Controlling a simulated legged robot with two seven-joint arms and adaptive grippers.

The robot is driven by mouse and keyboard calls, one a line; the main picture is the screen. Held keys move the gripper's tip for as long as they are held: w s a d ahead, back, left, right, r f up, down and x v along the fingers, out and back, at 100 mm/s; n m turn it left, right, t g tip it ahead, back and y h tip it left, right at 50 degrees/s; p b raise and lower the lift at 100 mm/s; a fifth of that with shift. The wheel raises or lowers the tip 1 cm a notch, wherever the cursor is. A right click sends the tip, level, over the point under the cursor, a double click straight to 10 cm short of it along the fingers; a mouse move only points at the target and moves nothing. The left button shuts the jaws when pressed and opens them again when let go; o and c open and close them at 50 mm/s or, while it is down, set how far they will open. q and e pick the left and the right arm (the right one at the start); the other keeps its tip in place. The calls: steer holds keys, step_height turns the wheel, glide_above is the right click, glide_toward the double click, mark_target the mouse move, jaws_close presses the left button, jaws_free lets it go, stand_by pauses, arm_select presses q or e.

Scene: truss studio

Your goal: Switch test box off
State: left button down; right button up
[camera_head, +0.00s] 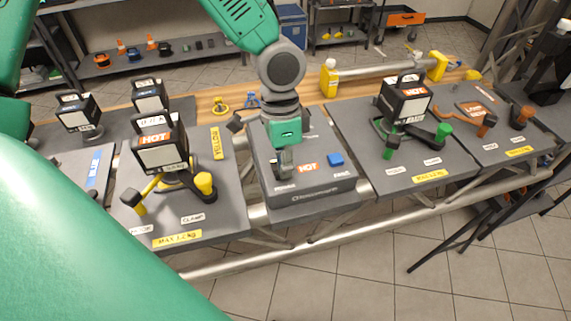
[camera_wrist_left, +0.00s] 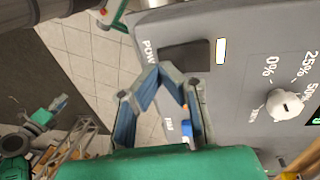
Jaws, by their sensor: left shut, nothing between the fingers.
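Left of the box stands a plate with a black HOT lamp-like unit (camera_head: 160,145) and yellow-knobbed clamps. To the right is another plate with a black HOT unit (camera_head: 405,100) and green knobs. A yellow bottle (camera_head: 330,78) stands behind. A metal truss rail (camera_head: 350,226) runs along the front.

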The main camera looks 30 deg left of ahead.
arm_select(q)
steer(key=shift+s+f, duration=0.1)
steer(key=shift+f, duration=0.2)
steer(key=shift+a, duration=0.2)
steer(key=shift+w+a+r+p, duration=0.25)
steer(key=shift+w+r+p, duration=0.1)
steer(key=shift+p, duration=0.15)
steer(key=shift+w+a, duration=0.1)
steer(key=shift+a, duration=0.1)
steer(key=shift+r, duration=0.1)
